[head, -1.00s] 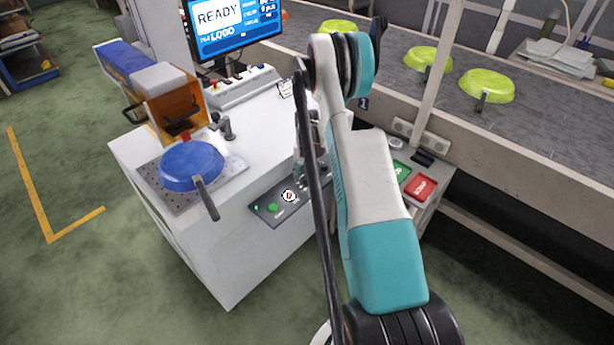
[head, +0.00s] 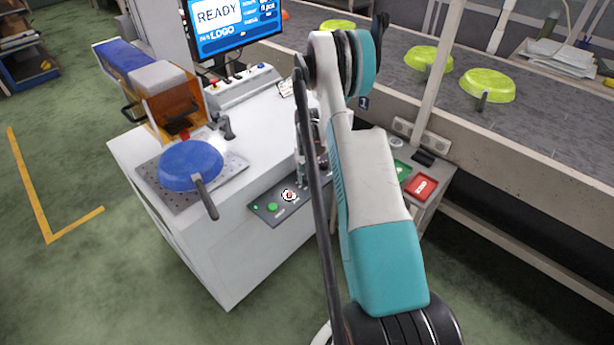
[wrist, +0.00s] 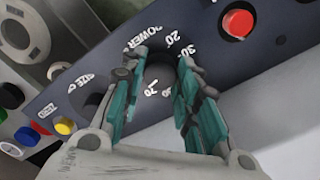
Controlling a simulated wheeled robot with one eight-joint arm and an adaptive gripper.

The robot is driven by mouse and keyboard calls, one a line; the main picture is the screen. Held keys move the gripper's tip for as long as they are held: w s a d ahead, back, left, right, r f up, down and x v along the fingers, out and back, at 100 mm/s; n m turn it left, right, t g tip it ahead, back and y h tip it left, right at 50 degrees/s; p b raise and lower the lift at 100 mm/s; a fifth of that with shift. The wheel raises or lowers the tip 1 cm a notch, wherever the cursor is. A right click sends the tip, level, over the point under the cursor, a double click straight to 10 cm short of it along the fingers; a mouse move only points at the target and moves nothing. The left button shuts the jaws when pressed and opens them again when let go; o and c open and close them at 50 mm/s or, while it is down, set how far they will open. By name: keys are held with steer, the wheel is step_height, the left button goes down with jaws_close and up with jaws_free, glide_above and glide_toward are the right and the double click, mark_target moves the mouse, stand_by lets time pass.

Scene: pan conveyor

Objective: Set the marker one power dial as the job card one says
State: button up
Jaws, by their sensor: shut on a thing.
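The power dial (wrist: 160,74) is a dark round knob on the dark marker panel (wrist: 85,75), with "POWER" and white numbers such as 20, 30 and 70 printed around it. My gripper (wrist: 163,58) is shut on the dial, one finger on each side. The dial's pointer is hidden, so its setting cannot be read. In the head view my gripper is mostly hidden behind my arm at the marker's front. A small white card (head: 286,88) lies near the monitor, its text too small to read.
A red button (wrist: 237,23) stands right of the dial; a "SIZE" label and coloured buttons (wrist: 64,126) are left. A blue pan (head: 191,165) sits on the marker's plate. The monitor (head: 232,22) reads READY. Lime pans (head: 487,84) stand on the conveyor.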

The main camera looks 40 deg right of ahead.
steer(key=n+b, duration=0.1)
steer(key=n, duration=0.4)
steer(key=shift+n+b, duration=0.3)
steer(key=shift+b, duration=0.05)
steer(key=n+b, duration=0.1)
steer(key=n, duration=0.3)
steer(key=n+b, duration=0.1)
steer(key=n, duration=0.8)
steer(key=shift+n, duration=0.3)
steer(key=o, duration=1.1)
steer(key=shift+r, duration=0.1)
